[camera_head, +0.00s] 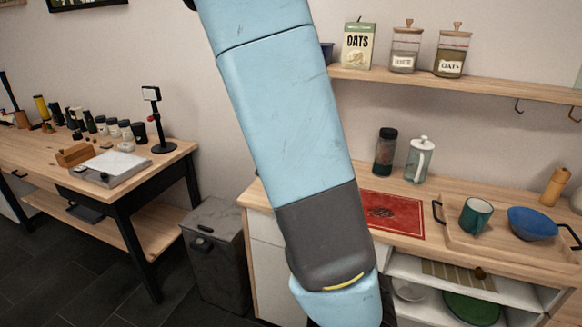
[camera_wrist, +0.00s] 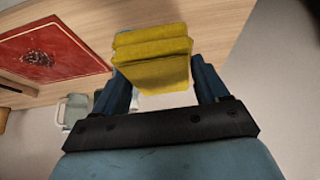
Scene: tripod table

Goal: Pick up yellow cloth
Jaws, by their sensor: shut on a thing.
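The yellow cloth (camera_wrist: 152,58) is a folded, thick stack in the wrist view. My gripper (camera_wrist: 160,88) is shut on it, with one blue finger on each side of the cloth. The cloth appears in front of the wooden counter (camera_wrist: 200,14); I cannot tell whether it is touching the counter or held above it. In the head view my blue and grey arm hangs across the middle, and my gripper and the cloth do not show there.
A red mat (camera_head: 395,215) lies on the counter, with a French press (camera_head: 419,160) and dark-lidded jar (camera_head: 385,152) behind it. A tray (camera_head: 490,243) holds a green mug (camera_head: 475,215) and blue bowl (camera_head: 532,223). A grey bin (camera_head: 217,255) stands left of the counter.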

